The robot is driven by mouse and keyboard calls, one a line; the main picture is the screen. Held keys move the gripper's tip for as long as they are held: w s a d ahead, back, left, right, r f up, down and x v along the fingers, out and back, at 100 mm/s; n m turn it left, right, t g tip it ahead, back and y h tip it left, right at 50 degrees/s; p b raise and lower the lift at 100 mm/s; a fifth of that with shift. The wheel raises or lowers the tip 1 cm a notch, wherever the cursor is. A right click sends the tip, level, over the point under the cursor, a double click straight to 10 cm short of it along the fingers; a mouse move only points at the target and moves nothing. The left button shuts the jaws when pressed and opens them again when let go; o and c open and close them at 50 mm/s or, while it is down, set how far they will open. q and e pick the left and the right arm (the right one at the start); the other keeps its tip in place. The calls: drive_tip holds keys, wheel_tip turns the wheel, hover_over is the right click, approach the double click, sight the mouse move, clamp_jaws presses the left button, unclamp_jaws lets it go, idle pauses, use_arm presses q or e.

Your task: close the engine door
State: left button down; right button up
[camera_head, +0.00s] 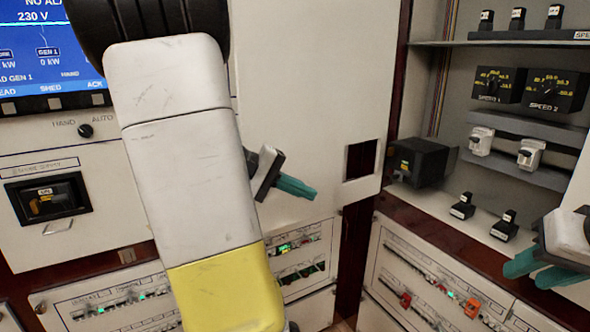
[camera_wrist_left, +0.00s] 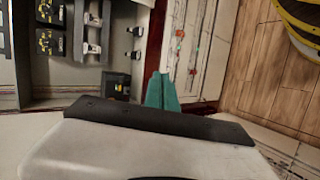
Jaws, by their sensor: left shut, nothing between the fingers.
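The engine door appears to be the pale panel (camera_head: 310,90) with a square cutout near its lower right corner. It stands open, left of an open compartment (camera_head: 450,85) with shelves of switches. My left gripper (camera_head: 300,189) has teal fingers, shut and empty, in front of the door's lower part, left of the cutout. I cannot tell whether it touches the door. In the left wrist view its fingers (camera_wrist_left: 161,92) are together, and the open compartment (camera_wrist_left: 110,65) shows beyond. My right gripper (camera_head: 538,270) is partly in view at the right edge; its finger gap is unclear.
A black box (camera_head: 422,161) projects at the compartment's lower left. SPEED 1 and SPEED 2 dials (camera_head: 545,90) sit on a shelf. Lower breaker panels (camera_head: 430,280) run below. A blue screen (camera_head: 45,45) is at the left. My left arm covers much of the middle.

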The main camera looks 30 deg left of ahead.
use_arm(q)
drive_tip(key=s+a+f+n+t+y, duration=0.1)
drive_tip(key=a+n+t+y, duration=0.3)
drive_tip(key=a, duration=1)
drive_tip(key=s+a+f+n+t+y, duration=0.1)
drive_tip(key=s+a+n+t+y, duration=0.15)
drive_tip(key=a+t, duration=0.85)
drive_tip(key=w+a+g, duration=0.2)
drive_tip(key=w+g, duration=0.2)
drive_tip(key=w, duration=0.7)
drive_tip(key=shift+n+h, duration=0.35)
drive_tip(key=s+d, duration=0.1)
drive_tip(key=d, duration=0.1)
drive_tip(key=s+d, duration=0.1)
drive_tip(key=shift+s+d+r, duration=0.25)
drive_tip(key=shift+s+d, duration=0.05)
drive_tip(key=shift+d, duration=0.1)
